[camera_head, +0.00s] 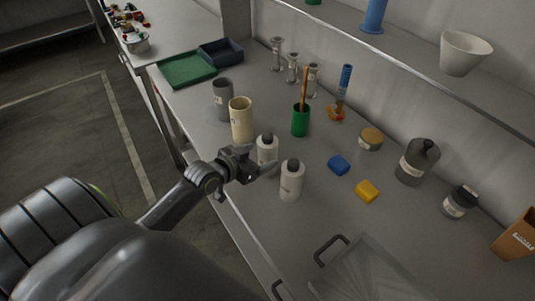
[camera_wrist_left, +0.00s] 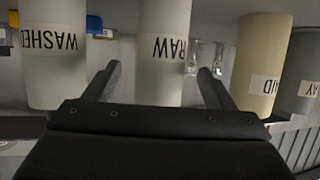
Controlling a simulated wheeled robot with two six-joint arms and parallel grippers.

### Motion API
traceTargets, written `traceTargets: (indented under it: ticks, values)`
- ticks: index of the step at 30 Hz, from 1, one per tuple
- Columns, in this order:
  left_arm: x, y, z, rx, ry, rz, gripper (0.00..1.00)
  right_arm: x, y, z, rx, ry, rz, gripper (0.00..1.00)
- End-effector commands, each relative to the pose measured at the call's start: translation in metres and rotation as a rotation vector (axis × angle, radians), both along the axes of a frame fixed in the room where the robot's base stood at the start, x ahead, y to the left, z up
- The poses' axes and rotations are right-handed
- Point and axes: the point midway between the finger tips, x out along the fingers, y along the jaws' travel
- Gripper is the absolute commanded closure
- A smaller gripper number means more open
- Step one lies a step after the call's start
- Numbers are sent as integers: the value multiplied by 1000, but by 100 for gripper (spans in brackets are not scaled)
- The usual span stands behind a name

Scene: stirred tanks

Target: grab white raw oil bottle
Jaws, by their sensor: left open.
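The white raw oil bottle (camera_head: 267,147) stands upright near the table's front edge, with a dark cap. In the left wrist view the picture is upside down, and the bottle (camera_wrist_left: 165,75) shows its "RAW" label. My left gripper (camera_head: 261,161) is open, low in front of it. In the left wrist view its fingers (camera_wrist_left: 159,72) point towards the bottle, which appears between them; I cannot tell whether they touch it. A similar white bottle (camera_head: 291,182) stands beside it; its label reads "WASHED" (camera_wrist_left: 55,60). My right gripper is not in view.
A cream cylinder (camera_head: 241,122) and a grey cylinder (camera_head: 222,100) stand on the other side of the raw bottle. Behind are a green cup (camera_head: 300,122), a blue block (camera_head: 339,165) and a yellow block (camera_head: 367,191). A clear tray (camera_head: 365,275) lies at the front right.

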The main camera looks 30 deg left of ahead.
Motion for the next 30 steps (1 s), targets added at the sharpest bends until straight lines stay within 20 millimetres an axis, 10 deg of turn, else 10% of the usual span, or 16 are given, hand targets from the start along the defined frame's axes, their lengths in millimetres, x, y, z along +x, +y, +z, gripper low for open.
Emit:
traceTargets:
  ticks: [19, 30]
  values:
    - [38, -6, -16, 0, 0, 0, 23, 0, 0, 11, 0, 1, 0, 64]
    - [38, -6, -16, 0, 0, 0, 70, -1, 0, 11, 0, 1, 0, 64]
